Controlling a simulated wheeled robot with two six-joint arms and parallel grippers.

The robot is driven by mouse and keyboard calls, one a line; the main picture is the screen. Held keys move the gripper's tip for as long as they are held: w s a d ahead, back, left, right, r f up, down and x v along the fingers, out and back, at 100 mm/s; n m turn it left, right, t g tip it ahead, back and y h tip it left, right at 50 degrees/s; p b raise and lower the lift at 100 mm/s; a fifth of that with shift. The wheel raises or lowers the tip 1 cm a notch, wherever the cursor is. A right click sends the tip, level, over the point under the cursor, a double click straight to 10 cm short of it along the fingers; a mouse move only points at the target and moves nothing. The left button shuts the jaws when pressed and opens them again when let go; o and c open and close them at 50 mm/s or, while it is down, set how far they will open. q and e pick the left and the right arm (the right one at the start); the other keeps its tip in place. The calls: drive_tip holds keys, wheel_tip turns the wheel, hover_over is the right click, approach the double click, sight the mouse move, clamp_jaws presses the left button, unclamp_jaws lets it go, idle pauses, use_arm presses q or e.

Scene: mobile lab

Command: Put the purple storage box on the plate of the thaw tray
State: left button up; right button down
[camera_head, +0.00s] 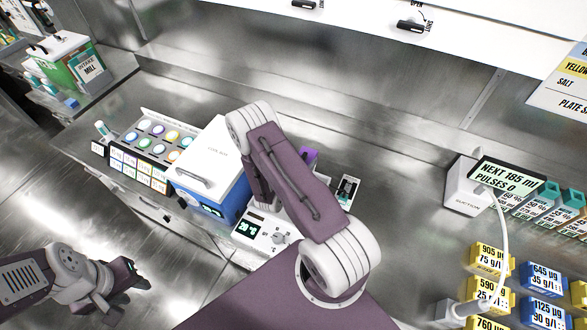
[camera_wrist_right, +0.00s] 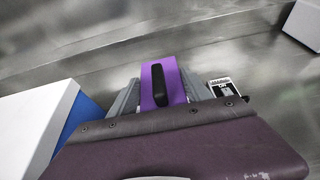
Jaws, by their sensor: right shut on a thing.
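The purple storage box (camera_wrist_right: 172,72) has a black handle on its face and sits between the two grey fingers of my right gripper (camera_wrist_right: 158,92) in the right wrist view. The gripper is shut on it. In the head view only a small purple part of the box (camera_head: 308,157) shows behind my right arm. The thaw tray seems to be the white unit with a lit display (camera_head: 250,229) and a knob; my right arm covers much of it, and I cannot see its plate. My left gripper (camera_head: 135,281) is at the lower left, away from the bench; its jaws are unclear.
A white-lidded blue cool box (camera_head: 212,165) stands just left of the thaw tray. A rack with coloured round caps (camera_head: 150,145) is further left. A small labelled item (camera_head: 347,189) stands to the right. The suction unit (camera_head: 462,188) is beyond bare steel bench.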

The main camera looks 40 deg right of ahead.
drive_tip(key=shift+w+a+f, duration=0.7)
drive_tip(key=shift+w+a, duration=0.1)
drive_tip(key=shift+w, duration=0.2)
wheel_tip(320, 180, down, 4)
drive_tip(key=shift+w+a+r+p, duration=0.15)
drive_tip(key=shift+p, duration=0.55)
drive_tip(key=shift+f, duration=0.3)
drive_tip(key=shift+w+f, duration=0.1)
drive_tip(key=shift+f+b, duration=0.2)
drive_tip(key=shift+b, duration=0.1)
drive_tip(key=shift+c, duration=2.3)
unclamp_jaws()
drive_tip(key=shift+r, duration=0.1)
